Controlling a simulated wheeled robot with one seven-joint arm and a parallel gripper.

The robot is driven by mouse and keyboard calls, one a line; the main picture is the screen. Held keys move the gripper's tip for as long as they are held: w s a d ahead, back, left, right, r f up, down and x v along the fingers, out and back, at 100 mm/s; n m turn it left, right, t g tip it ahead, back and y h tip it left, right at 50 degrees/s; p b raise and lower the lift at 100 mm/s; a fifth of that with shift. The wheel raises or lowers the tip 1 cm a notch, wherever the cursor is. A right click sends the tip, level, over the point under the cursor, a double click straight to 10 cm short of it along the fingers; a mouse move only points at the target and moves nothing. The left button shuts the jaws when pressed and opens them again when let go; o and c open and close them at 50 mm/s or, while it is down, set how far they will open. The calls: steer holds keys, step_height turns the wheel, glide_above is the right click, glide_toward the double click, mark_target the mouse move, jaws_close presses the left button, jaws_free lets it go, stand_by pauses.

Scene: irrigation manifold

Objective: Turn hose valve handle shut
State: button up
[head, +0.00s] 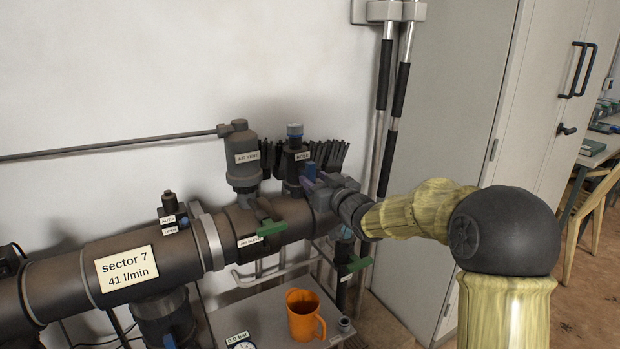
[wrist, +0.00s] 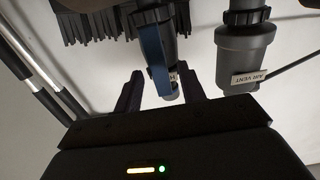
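A blue lever handle (wrist: 153,58) hangs from a dark valve body in the wrist view, with a small white label beside it. My gripper (wrist: 161,76) is open, with one finger on each side of the handle's lower end. Gaps show between the handle and both fingers, so it is not clasped. In the head view my gripper (head: 322,186) is at the right end of the pipe, by a blue-purple handle (head: 309,172) next to a dark fitting (head: 294,158) with a label. My gripper partly hides the handle there. I cannot read which label names the hose valve.
The air vent (head: 243,160) stands left of the fitting. Green handles are on the pipe (head: 270,227) and below my wrist (head: 356,264). An orange mug (head: 302,314) stands on a shelf below. Black brush bristles (head: 331,153) and two poles (head: 395,90) stand behind.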

mark_target(312, 178)
steer(key=shift+x, duration=1.5)
steer(key=shift+c, duration=0.4)
jaws_close()
